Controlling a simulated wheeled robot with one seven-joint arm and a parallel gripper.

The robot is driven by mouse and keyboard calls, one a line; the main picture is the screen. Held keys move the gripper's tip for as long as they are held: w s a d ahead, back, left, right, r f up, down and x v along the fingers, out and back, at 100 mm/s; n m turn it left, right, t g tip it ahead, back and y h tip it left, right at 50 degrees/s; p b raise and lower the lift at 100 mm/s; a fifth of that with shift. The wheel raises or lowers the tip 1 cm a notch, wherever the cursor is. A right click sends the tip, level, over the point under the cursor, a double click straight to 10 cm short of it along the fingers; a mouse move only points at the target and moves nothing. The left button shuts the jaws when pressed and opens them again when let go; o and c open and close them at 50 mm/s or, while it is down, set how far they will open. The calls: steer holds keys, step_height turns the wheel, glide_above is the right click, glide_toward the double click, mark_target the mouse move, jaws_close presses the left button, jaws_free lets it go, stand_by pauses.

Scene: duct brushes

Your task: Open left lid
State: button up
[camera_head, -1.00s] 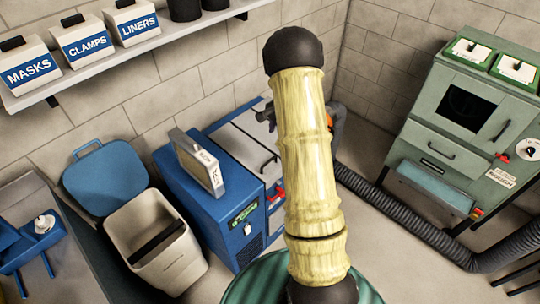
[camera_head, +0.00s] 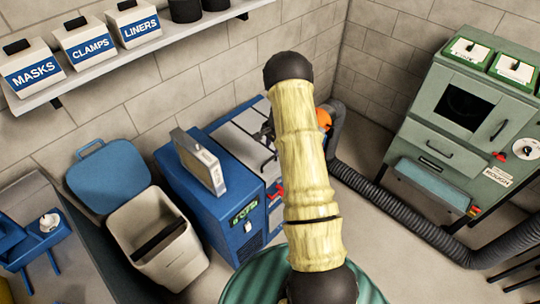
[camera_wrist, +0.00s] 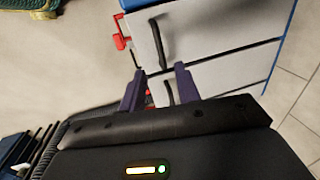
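The blue machine (camera_head: 190,165) has two pale lids on top, each with a dark bar handle. In the head view the left lid (camera_head: 228,142) lies flat beside the blue body, partly behind my arm. In the wrist view the left lid (camera_wrist: 190,45) is the farther panel, with its handle (camera_wrist: 161,43) upright in the picture. The right lid (camera_wrist: 225,82) is the nearer panel, and its handle (camera_wrist: 168,92) shows between my fingers. My gripper (camera_wrist: 160,69) is open, with purple fingertips spread and nothing visibly held. Both lids look closed.
A grey panel (camera_head: 199,160) stands upright on the blue body. A red latch (camera_wrist: 121,36) sits at the left lid's front edge. A bin with an open blue lid (camera_head: 108,176) stands left. A ribbed hose (camera_head: 425,225) runs to a green cabinet (camera_head: 470,115) at right.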

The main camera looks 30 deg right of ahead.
mark_target(270, 160)
steer(key=shift+w+a+f+p, duration=0.1)
steer(key=shift+w+f+p, duration=0.2)
steer(key=shift+f, duration=1)
steer(key=shift+w+a+f+p, duration=0.1)
steer(key=shift+w+f+p, duration=0.2)
steer(key=shift+f, duration=1)
steer(key=shift+w+a+f+p, duration=0.15)
steer(key=shift+f+p, duration=0.25)
steer(key=shift+f, duration=0.9)
steer(key=shift+d, duration=0.1)
jaws_close()
